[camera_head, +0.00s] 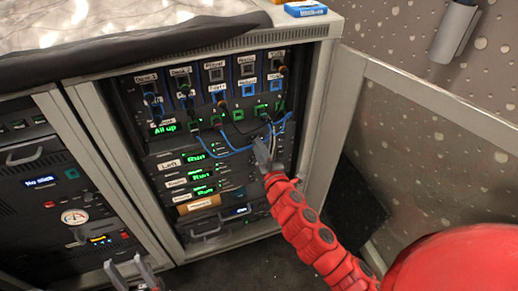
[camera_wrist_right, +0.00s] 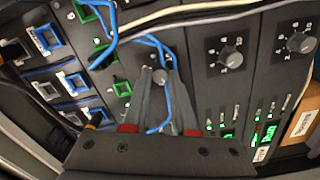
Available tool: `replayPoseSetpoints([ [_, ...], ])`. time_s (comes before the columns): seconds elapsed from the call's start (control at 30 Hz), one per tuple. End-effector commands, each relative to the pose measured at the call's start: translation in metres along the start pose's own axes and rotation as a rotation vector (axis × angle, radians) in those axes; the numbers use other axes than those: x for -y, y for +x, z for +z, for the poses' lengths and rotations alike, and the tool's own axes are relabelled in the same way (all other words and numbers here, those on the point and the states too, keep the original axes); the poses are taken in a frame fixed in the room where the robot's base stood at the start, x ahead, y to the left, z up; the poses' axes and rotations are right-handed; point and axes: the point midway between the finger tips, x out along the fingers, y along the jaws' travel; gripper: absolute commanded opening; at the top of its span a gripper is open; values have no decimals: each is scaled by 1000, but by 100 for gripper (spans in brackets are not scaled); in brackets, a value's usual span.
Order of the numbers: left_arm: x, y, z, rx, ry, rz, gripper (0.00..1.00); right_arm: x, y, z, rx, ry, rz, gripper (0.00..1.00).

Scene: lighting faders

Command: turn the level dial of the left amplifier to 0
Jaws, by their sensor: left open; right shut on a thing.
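The left amplifier (camera_head: 169,164) is the top one of three stacked units in the rack, with a green "Run" display. Its level dial (camera_wrist_right: 160,77) is a grey knob, partly covered, so I cannot read its setting. My right gripper (camera_head: 262,152) is at the right side of this unit. In the right wrist view the right gripper (camera_wrist_right: 160,76) has its fingertips closed around the knob. My left gripper (camera_head: 130,268) is open and empty, low at the bottom edge of the head view, away from the amplifier.
Blue cables (camera_head: 215,153) hang in front of the amplifier and run close by the right fingers. Two more dials, a middle one (camera_wrist_right: 230,57) and a lower one (camera_wrist_right: 301,42), belong to the units below. An open rack door (camera_head: 400,88) stands to the right.

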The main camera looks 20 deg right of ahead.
Motion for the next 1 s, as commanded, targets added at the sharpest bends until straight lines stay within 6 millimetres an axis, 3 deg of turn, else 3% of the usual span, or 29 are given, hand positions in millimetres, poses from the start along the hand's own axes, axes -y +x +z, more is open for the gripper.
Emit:
replayPoseSetpoints([
  [0.43, 0, -4, 0, 0, 0, 0, 50, 2, 0, -1, -4, -284, -1, 0],
  [1.0, 0, -4, 1, 0, 0, 0, 50, 1, 0, -1, -3, -351, 0, 0],
])
